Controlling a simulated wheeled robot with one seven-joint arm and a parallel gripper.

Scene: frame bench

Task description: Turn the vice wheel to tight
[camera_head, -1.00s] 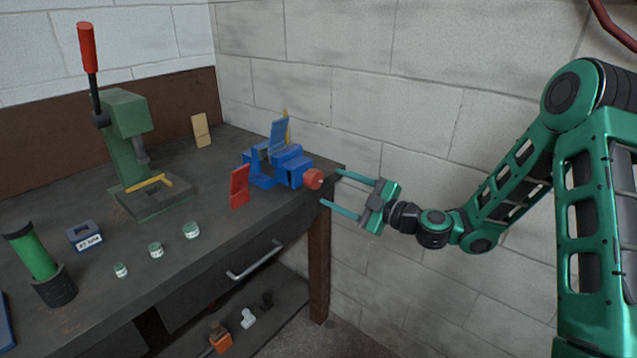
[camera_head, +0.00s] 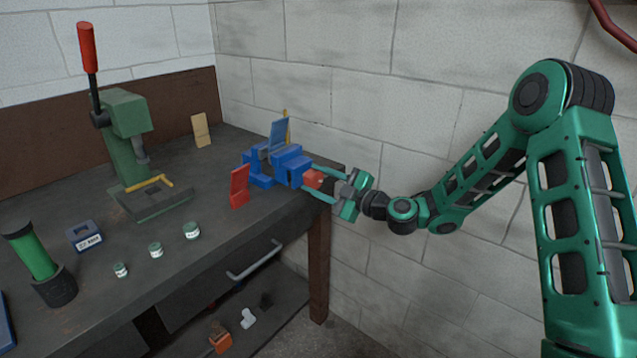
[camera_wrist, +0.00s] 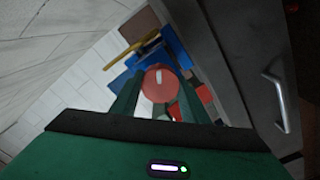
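The blue vice (camera_head: 287,164) sits on the right end of the bench, and a blue part stands upright in it. Its red wheel (camera_head: 313,178) faces right, towards my gripper. My gripper (camera_head: 312,181) has its two fingers on either side of the wheel. In the wrist view the round red wheel (camera_wrist: 160,85), with a pale mark on its face, lies between the spread fingers (camera_wrist: 158,98). The fingers look apart, and I cannot tell whether either touches the wheel. The blue vice body (camera_wrist: 172,50) shows behind it.
A red block (camera_head: 239,185) stands in front of the vice. A green press (camera_head: 128,140) with a red-handled lever, several small jars and a green cylinder (camera_head: 35,258) stand further left. A drawer handle (camera_head: 254,260) juts below the bench edge. The wall is close behind.

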